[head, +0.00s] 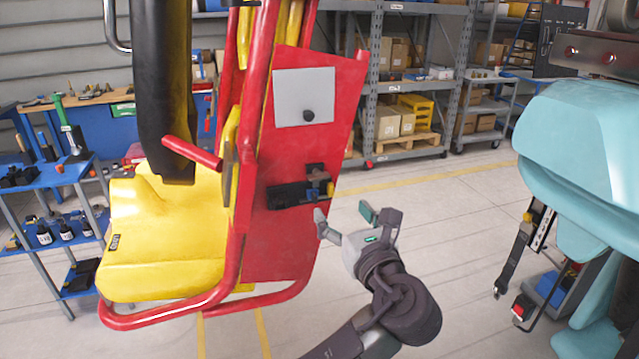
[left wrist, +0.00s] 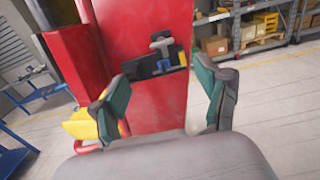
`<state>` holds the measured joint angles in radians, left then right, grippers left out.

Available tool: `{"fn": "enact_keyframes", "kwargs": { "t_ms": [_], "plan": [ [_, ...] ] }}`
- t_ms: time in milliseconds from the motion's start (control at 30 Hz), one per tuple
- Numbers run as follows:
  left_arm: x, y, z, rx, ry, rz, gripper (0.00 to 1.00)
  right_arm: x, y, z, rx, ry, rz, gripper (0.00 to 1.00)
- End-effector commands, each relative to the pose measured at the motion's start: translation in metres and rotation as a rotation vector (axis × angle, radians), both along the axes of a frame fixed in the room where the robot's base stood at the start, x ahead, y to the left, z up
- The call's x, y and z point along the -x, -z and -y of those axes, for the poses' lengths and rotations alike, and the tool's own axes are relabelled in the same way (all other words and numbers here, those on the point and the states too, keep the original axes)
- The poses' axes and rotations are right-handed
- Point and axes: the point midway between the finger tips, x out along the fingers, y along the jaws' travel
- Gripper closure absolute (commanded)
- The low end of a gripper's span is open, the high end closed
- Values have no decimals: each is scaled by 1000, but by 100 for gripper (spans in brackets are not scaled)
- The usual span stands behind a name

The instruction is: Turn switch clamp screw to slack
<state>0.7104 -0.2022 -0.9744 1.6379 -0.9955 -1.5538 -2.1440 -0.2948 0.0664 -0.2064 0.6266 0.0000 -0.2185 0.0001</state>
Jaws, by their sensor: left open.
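A black switch bracket (head: 288,194) is fixed low on the red side panel (head: 275,235) of the yellow coaster seat. The switch clamp (head: 318,180) sits at its right end, with small brass-coloured parts. In the left wrist view, a grey T-shaped screw handle (left wrist: 161,43) stands out from the dark bracket (left wrist: 143,68). I cannot tell whether the screw is tight or slack. My left gripper (head: 344,213) is open and empty, just right of and below the clamp. In the left wrist view, its fingers (left wrist: 162,82) spread on either side below the handle, apart from it.
Red tube rails (head: 200,310) frame the yellow seat (head: 165,245) at left. A teal seat shell (head: 575,160) hangs at right. A blue tool cart (head: 45,180) stands far left and grey shelving (head: 410,100) behind. The floor between is clear.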

Motion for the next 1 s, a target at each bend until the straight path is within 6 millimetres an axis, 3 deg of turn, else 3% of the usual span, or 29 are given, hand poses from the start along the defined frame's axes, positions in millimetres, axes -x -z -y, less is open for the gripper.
{"fn": "enact_keyframes", "kwargs": {
  "t_ms": [600, 800, 1000],
  "plan": [
    [-110, 0, -36, 0, -2, -4, 25, 9, -22, 20, 24, 4, -15, 45],
    [-124, 1, -41, 2, 0, -3, 25, 9, -23, 19, 24, 3, -15, 45],
    [-126, 2, -41, 3, 0, -4, 25, 9, -23, 13, 16, 3, -15, 45]
  ]
}}
